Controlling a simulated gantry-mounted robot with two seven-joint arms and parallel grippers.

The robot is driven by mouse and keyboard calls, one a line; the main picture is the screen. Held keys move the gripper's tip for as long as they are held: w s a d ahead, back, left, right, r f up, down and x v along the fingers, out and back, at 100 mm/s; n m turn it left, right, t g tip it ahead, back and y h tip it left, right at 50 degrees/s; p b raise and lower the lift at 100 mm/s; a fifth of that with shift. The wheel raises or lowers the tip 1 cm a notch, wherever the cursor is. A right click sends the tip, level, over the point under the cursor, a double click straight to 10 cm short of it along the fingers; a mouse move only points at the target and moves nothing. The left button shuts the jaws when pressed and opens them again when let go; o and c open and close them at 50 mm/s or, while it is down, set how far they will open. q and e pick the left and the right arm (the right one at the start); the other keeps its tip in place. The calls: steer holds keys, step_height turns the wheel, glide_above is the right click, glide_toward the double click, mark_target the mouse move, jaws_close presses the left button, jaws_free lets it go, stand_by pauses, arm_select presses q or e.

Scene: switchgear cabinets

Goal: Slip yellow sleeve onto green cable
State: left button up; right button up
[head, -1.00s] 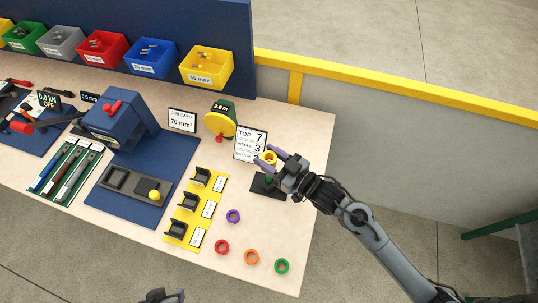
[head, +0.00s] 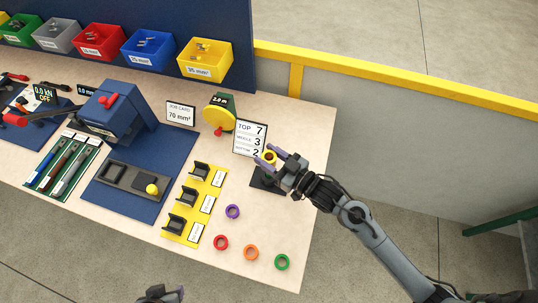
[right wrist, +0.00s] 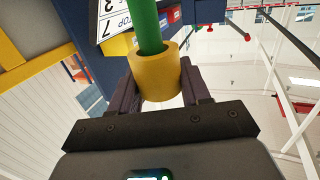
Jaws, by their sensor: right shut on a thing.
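The yellow sleeve (head: 270,156) is held between the fingers of my right gripper (head: 268,155), above a small black stand (head: 260,180). In the right wrist view, the sleeve (right wrist: 158,78) sits between the two dark fingers (right wrist: 157,95). The green cable (right wrist: 148,22) meets the sleeve's open end there and appears to enter it; how deep is hidden. In the head view the cable is mostly hidden behind the gripper. My left gripper (head: 165,295) shows only partly at the bottom edge, away from the sleeve and cable.
Purple (head: 232,211), red (head: 221,242), orange (head: 251,253) and green (head: 282,262) rings lie on the table. A sign (head: 250,138) reading TOP 7, MIDDLE 3, BOTTOM 2 stands behind the stand.

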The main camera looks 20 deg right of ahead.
steer(key=o, duration=1.1)
steer(key=v, duration=1)
steer(key=shift+s+d, duration=0.25)
steer(key=shift+s, duration=0.1)
